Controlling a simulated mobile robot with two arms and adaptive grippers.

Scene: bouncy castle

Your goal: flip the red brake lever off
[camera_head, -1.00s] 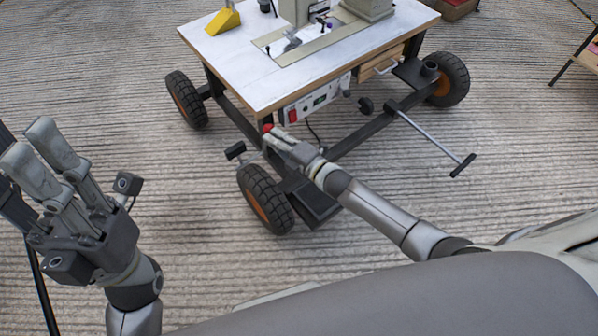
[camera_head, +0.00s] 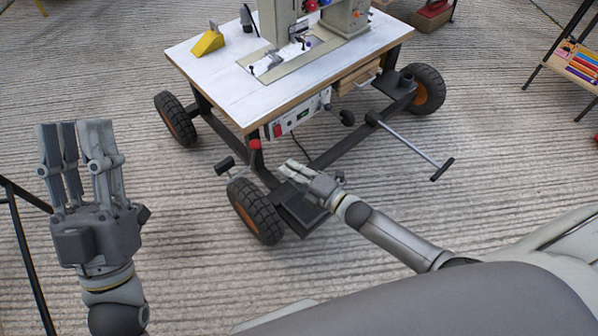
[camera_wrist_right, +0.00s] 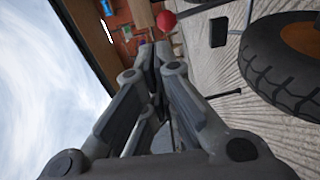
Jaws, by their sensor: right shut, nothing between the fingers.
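The red round knob of the brake lever (camera_head: 255,144) stands just below the near corner of the cart's table, above the near wheel. Its rod runs down toward the frame and the lower part is hard to make out. The knob also shows in the right wrist view (camera_wrist_right: 166,20), just past the fingertips. My right gripper (camera_head: 286,168) is shut and empty, to the right of and a little below the knob in the head view, apart from it. My left gripper (camera_head: 78,124) is open and empty, fingers up, far to the left of the cart.
The cart's white tabletop (camera_head: 215,75) carries a machine and a yellow wedge (camera_head: 207,41). A control box (camera_head: 297,115) hangs under its edge. A black pedal (camera_head: 225,165) and the near wheel (camera_head: 256,211) sit close to the lever. A T-handled bar (camera_head: 412,147) sticks out at right.

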